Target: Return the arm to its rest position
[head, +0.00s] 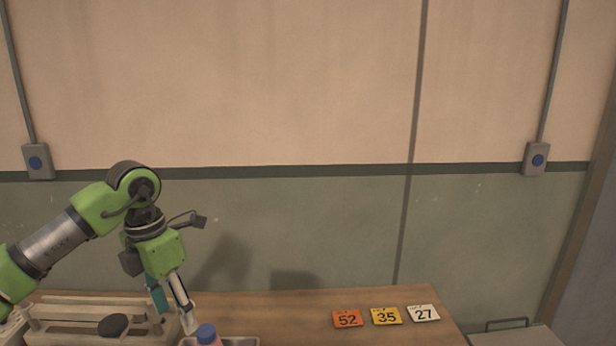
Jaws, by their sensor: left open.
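My left arm comes in from the left, raised and bent at its green joint. My left gripper (174,312) points down over the left part of the wooden table (290,303), beside the wooden rack. It is open, and I see nothing between its fingers. A blue-capped bottle (207,334) stands just right of the fingertips, in or at a grey tray (245,341) cut off by the lower edge. I cannot tell whether a finger touches the bottle. My right gripper is not in view.
A wooden rack (90,311) with a dark round object (113,325) stands at lower left. Cards marked 52 (347,319), 35 (386,316) and 27 (423,313) lie on the right of the table. The table's middle is bare. A wall stands behind.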

